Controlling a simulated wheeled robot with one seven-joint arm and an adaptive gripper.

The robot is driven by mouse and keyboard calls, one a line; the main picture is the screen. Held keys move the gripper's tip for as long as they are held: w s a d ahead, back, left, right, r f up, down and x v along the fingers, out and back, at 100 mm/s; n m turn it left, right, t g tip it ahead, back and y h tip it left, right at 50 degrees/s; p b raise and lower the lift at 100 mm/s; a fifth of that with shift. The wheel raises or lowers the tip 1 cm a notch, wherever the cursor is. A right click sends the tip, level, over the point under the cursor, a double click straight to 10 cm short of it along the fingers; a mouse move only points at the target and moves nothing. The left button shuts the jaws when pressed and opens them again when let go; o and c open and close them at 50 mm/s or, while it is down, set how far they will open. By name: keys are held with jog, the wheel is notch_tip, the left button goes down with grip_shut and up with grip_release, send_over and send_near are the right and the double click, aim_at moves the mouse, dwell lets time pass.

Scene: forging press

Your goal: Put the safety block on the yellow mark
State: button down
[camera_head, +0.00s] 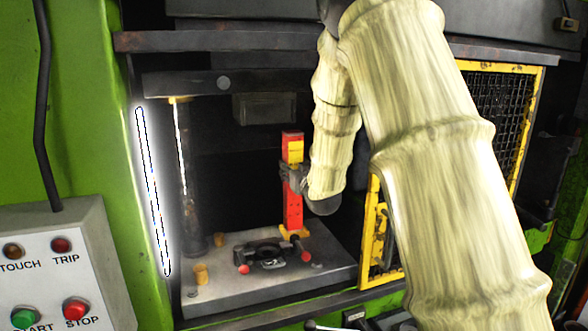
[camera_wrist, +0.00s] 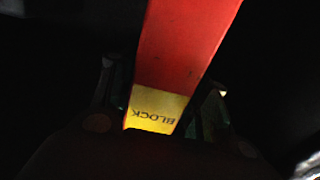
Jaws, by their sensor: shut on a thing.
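The safety block (camera_head: 293,210) is a tall red bar with a yellow label near its top, upright inside the press opening. In the wrist view the block (camera_wrist: 185,45) runs through the middle, with its yellow "BLOCK" label upside down. My gripper (camera_head: 292,178) is shut on the block at about its middle height or a little above. The yellow mark (camera_head: 286,234) shows as yellow edges around the foot of the block on the grey press bed, partly hidden by it. I cannot tell whether the foot touches the bed.
A dark die fixture with red-tipped handles (camera_head: 268,257) lies on the grey bed (camera_head: 225,285), just in front of the block. Small yellow cylinders (camera_head: 201,273) stand at the left. A dark column (camera_head: 187,170) rises behind them. A yellow-framed mesh guard (camera_head: 498,110) is at right.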

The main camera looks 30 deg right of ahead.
jog(key=shift+d+f, duration=0.1)
jog(key=shift+f, duration=0.25)
jog(key=c, duration=1.2)
grip_release()
jog(key=shift+f, duration=0.25)
jog(key=o, duration=0.5)
jog(key=shift+s+d+r, duration=0.1)
jog(key=shift+s, duration=0.05)
jog(key=shift+r, duration=0.1)
jog(key=shift+b+v, duration=3.15)
jog(key=shift+v, duration=2.9)
